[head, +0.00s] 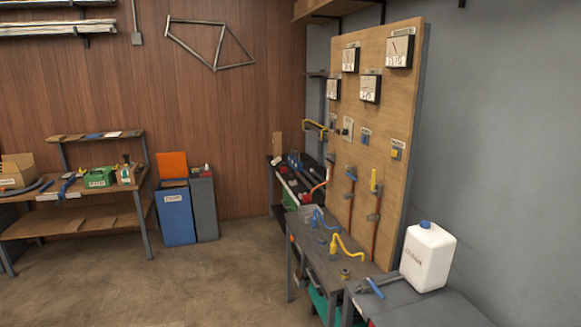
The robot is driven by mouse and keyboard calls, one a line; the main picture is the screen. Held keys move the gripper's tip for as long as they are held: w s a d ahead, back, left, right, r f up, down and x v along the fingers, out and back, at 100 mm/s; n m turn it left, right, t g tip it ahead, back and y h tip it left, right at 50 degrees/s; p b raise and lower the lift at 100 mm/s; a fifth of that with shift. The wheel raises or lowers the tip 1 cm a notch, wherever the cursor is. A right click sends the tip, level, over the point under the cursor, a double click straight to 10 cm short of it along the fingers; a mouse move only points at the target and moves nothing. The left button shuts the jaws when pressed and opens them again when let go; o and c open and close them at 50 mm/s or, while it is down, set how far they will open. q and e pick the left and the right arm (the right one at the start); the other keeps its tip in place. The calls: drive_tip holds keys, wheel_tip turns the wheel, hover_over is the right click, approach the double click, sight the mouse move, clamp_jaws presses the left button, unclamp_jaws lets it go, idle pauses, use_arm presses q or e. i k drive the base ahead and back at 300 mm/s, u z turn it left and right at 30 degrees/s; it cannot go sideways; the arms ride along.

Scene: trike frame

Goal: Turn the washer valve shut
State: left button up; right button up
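A wooden panel (400,150) stands upright along the right wall, with gauges, switches and copper-coloured pipes on it. A yellow lever (374,180) stands roughly upright at the top of the nearer pipe (375,243). A second pipe (350,205) to its left has a fitting with a small blue part (351,173) at its top. A third fitting (331,159) sits further left. The labels are too small to read, so I cannot tell which one is the washer valve. Neither of my grippers is in view.
Below the panel, a narrow bench (318,250) carries a blue hooked tool (322,217) and a yellow one (346,247). A white jug (428,257) stands on a grey table (420,305) at the front right. Shelves (75,226) and bins (174,214) line the back left. The middle floor is clear.

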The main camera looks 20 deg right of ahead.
sight(372, 190)
drive_tip(key=u, duration=0.4)
drive_tip(key=i, duration=2.2)
drive_tip(key=z, duration=0.85)
